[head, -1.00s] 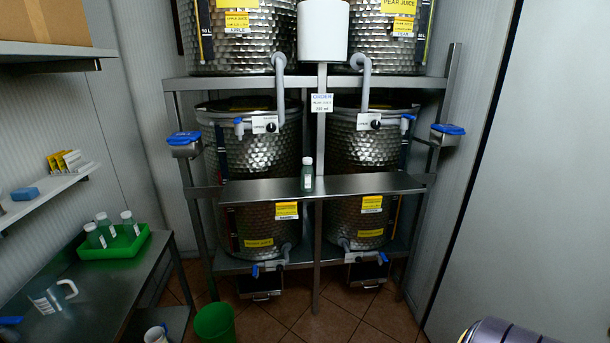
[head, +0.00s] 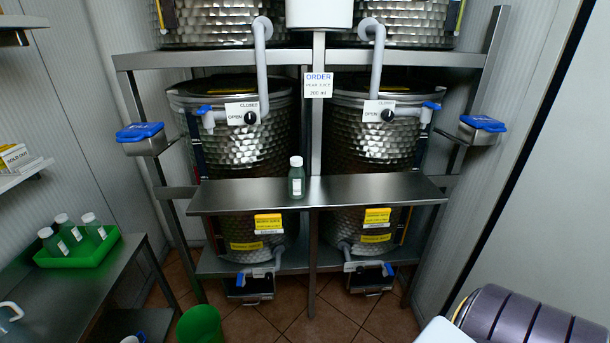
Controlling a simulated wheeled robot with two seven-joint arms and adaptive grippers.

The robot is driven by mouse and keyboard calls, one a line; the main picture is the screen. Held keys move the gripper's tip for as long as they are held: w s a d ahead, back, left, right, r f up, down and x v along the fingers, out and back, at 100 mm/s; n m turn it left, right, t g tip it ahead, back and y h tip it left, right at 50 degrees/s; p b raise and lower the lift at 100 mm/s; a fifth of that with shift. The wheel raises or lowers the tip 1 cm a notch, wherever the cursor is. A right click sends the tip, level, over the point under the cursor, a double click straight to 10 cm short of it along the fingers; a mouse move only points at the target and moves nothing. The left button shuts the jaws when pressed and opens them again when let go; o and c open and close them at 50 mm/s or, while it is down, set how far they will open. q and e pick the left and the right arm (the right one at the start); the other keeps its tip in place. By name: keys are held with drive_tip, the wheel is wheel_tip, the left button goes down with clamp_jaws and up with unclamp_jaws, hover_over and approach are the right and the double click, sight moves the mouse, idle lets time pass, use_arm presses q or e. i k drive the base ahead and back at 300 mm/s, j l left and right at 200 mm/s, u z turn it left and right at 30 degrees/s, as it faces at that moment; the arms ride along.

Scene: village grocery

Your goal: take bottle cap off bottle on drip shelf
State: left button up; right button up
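A small dark green bottle (head: 297,184) with a white label stands upright on the metal drip shelf (head: 370,189), a little left of the shelf's middle. A pale whitish cap (head: 296,162) sits on top of the bottle. Neither gripper shows in the head view, so nothing is seen touching the bottle.
Two hammered steel tanks (head: 241,142) with taps stand behind the shelf. Blue-lidded boxes (head: 140,132) hang on the rack's sides. A green tray (head: 104,250) with several bottles lies on the left table. A green bin (head: 199,326) stands on the floor. The shelf beside the bottle is clear.

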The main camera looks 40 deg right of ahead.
sight(296, 173)
drive_tip(key=l, duration=1.4)
drive_tip(key=k+l, duration=0.15)
drive_tip(key=l, duration=0.2)
drive_tip(key=k+l+u, duration=0.1)
drive_tip(key=l, duration=0.25)
